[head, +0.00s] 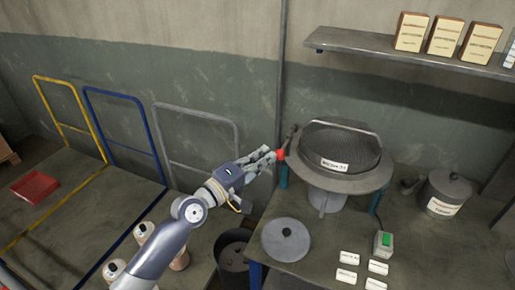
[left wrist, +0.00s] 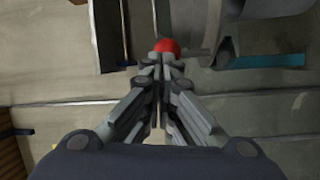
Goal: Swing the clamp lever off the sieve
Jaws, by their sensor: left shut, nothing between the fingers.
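The sieve (head: 338,150) is a round dark drum with a white label, sitting on a wide grey flange on the bench. The clamp lever (head: 289,138) is a dark arm at the sieve's left edge, with a red knob (head: 280,155) at its lower end. My left gripper (head: 270,154) is at the knob, left of the sieve, with its fingers shut and nothing between them. In the left wrist view the red knob (left wrist: 167,46) shows just beyond the shut fingertips (left wrist: 162,62); I cannot tell whether they touch it. My right gripper is not in view.
A round grey lid (head: 286,240) lies on the bench front left. A dark bucket (head: 232,258) stands below my left gripper. A shelf (head: 365,42) holds boxes above.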

